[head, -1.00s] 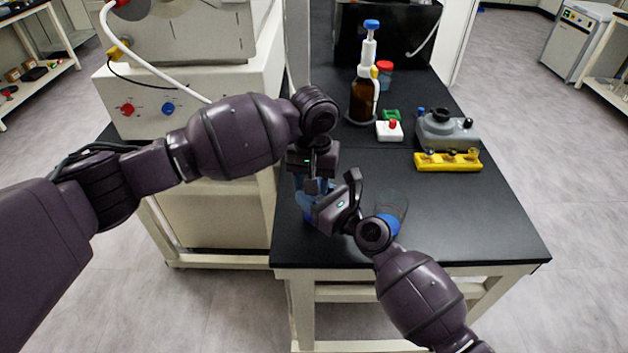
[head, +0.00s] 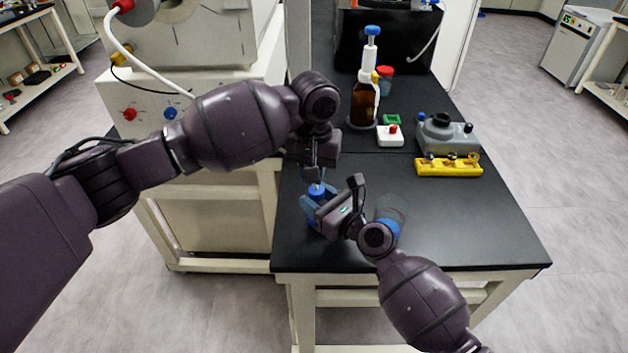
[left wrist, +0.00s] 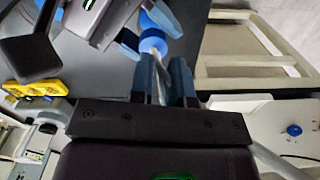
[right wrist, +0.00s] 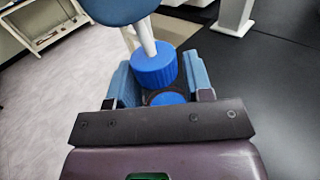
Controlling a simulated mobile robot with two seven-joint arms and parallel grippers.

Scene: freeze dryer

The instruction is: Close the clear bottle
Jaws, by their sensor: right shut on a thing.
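A blue cap (right wrist: 153,66) with a pale stem rising from it shows in the right wrist view, directly above another blue part (right wrist: 168,98) between my right fingers. The cap also shows in the head view (head: 317,191) and left wrist view (left wrist: 152,41). My right gripper (head: 316,208) is shut on the bottle below the cap; its body is mostly hidden. My left gripper (head: 316,178) points down just above the cap, its blue fingers (left wrist: 164,80) on either side of the stem. Whether they grip it is unclear. Whether the cap is seated is also unclear.
A clear vessel with a blue band (head: 391,217) stands right of my right gripper. Farther back are a brown bottle (head: 363,102), a white box with a red button (head: 389,138), a yellow rack (head: 449,167) and a grey device (head: 447,134). The bench's right front is clear.

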